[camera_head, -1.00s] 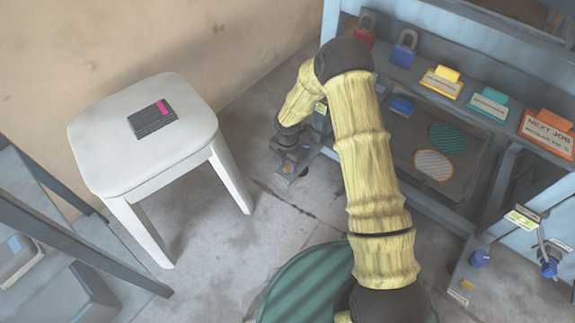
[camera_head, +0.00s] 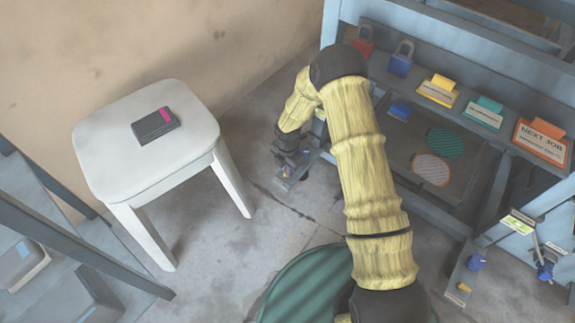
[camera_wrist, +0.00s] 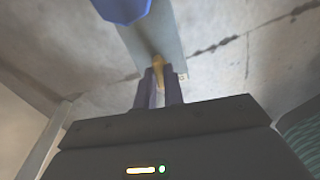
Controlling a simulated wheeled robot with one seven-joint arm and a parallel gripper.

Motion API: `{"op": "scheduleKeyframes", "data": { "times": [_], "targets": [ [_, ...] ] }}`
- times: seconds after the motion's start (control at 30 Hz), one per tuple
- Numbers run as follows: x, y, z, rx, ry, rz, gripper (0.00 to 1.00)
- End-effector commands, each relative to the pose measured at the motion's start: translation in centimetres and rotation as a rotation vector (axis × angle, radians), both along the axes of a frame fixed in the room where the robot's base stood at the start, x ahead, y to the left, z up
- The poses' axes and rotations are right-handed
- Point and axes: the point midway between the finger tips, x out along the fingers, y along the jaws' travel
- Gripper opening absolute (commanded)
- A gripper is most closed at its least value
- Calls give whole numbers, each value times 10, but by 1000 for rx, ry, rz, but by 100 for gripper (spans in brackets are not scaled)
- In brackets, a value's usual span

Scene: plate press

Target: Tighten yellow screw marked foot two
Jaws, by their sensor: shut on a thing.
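My gripper (camera_wrist: 159,88) reaches down to a grey-blue foot plate (camera_wrist: 168,32) of the press frame. Its two dark fingers are shut on a small yellow screw (camera_wrist: 158,64) on this plate. In the head view my gripper (camera_head: 284,164) is low at the frame's left foot, small and partly dark. A small mark shows on the plate beside the fingertips, but I cannot read it. Another yellow screw (camera_head: 464,287) sits on the right foot plate, apart from my gripper.
A blue knob (camera_wrist: 122,8) stands close above the held screw. A white stool (camera_head: 100,165) with a dark box (camera_head: 154,126) is at left. The press bench has padlocks, signs and a tray (camera_head: 462,188). A green ribbed round thing (camera_head: 300,285) is at the bottom.

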Motion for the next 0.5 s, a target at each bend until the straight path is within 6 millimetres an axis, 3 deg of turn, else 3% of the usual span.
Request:
{"op": "scheduleKeyframes", "data": {
  "times": [0.5],
  "targets": [
    [-1,0,6,-2,1,-432,0]
  ]
}}
